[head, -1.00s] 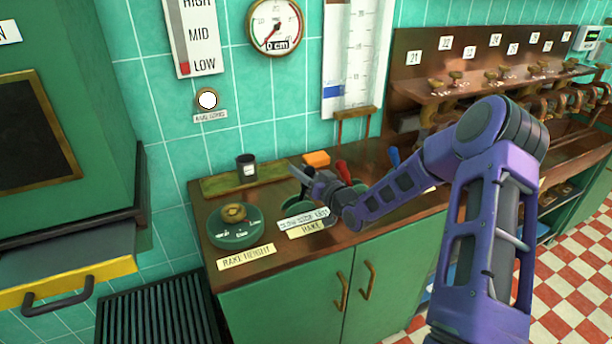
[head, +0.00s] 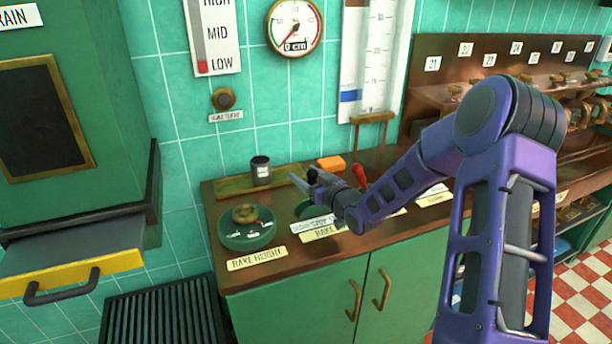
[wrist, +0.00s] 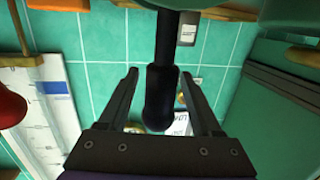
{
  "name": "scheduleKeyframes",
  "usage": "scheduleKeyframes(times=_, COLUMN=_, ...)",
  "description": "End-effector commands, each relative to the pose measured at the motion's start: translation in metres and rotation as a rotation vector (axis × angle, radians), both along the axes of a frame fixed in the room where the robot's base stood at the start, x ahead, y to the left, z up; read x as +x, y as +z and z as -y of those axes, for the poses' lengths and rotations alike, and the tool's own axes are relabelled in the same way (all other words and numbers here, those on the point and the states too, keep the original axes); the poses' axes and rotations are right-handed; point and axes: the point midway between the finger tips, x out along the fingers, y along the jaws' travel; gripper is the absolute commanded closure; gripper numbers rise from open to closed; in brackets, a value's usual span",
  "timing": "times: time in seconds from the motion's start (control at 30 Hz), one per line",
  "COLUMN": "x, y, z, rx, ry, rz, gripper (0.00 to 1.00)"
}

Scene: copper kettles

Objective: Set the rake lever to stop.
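The rake lever is a dark rod with a rounded black grip (wrist: 160,100), in the middle of the wrist view. My gripper (wrist: 159,74) has one finger on each side of it, with gaps showing, so it is open around the lever and not clamped. In the head view my gripper (head: 305,180) is over the rake's green round base (head: 306,209), which is partly hidden by my arm. A plate (head: 312,221) with small position words and a RAKE label (head: 322,233) lie in front. I cannot tell which position the lever is at.
The green rake height dial (head: 247,236) stands just left on the copper counter (head: 285,254). A dark cup (head: 261,170), an orange block (head: 331,163) and a red lever (head: 359,174) are close behind. A round wall fitting (head: 223,98) is dark.

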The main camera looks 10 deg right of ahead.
Motion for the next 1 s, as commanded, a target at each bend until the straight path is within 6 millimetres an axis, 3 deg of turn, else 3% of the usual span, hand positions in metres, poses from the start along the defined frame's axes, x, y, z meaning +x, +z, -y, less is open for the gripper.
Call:
scheduleKeyframes(times=0.37, x=-0.01, y=0.002, z=0.006, rx=0.0, ry=-0.002, rz=0.0, gripper=0.34)
scheduleKeyframes(times=1.0, x=-0.137, y=0.015, z=0.067, rx=0.001, ry=-0.004, rz=0.0, gripper=0.34)
